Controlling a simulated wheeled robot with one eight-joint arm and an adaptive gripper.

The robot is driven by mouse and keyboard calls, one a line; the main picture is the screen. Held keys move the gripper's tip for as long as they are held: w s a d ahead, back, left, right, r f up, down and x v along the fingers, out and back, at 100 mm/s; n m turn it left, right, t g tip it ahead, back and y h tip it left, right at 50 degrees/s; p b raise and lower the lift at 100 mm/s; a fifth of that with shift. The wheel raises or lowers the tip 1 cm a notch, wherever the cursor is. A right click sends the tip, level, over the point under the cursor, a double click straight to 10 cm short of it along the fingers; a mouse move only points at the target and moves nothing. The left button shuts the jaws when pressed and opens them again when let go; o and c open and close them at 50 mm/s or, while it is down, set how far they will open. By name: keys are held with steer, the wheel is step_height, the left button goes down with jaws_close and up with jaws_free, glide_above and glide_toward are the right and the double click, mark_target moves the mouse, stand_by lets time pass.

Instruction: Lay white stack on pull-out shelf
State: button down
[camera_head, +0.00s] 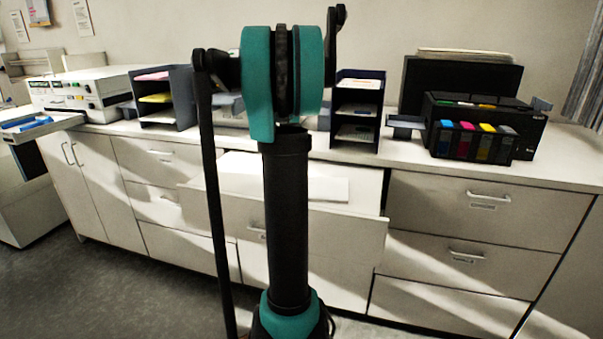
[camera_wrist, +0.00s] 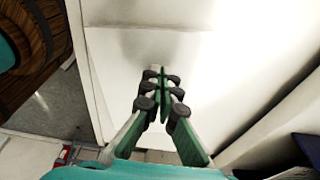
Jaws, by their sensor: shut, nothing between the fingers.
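A flat white stack (camera_head: 328,189) lies in the pulled-out shelf or drawer (camera_head: 350,232) at the middle of the counter. My arm hides part of both in the head view. In the wrist view, my gripper (camera_wrist: 160,72) is shut and empty, its fingertips together above a broad white surface (camera_wrist: 220,75). A straight edge crosses this surface beyond the fingertips. I cannot tell whether the fingers touch it. My gripper is hidden in the head view.
A dark letter tray (camera_head: 357,110) and a black printer (camera_head: 480,128) with coloured cartridges stand on the counter at right. Another paper tray (camera_head: 165,97) and a white machine (camera_head: 80,90) stand at left. Closed drawers (camera_head: 480,215) flank the open one. The floor (camera_head: 90,285) at front left is clear.

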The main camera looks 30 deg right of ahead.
mark_target(327, 188)
steer(key=s+d, duration=0.4)
steer(key=s, duration=0.1)
steer(key=s+d, duration=0.2)
steer(key=shift+s, duration=0.15)
steer(key=shift+s+f, duration=0.1)
steer(key=shift+f, duration=0.7)
steer(key=w+a, duration=0.6)
steer(key=w, duration=0.2)
steer(key=w+a, duration=0.7)
steer(key=w, duration=0.1)
steer(key=w+a, duration=0.7)
steer(key=w, duration=0.1)
steer(key=shift+w+a, duration=0.1)
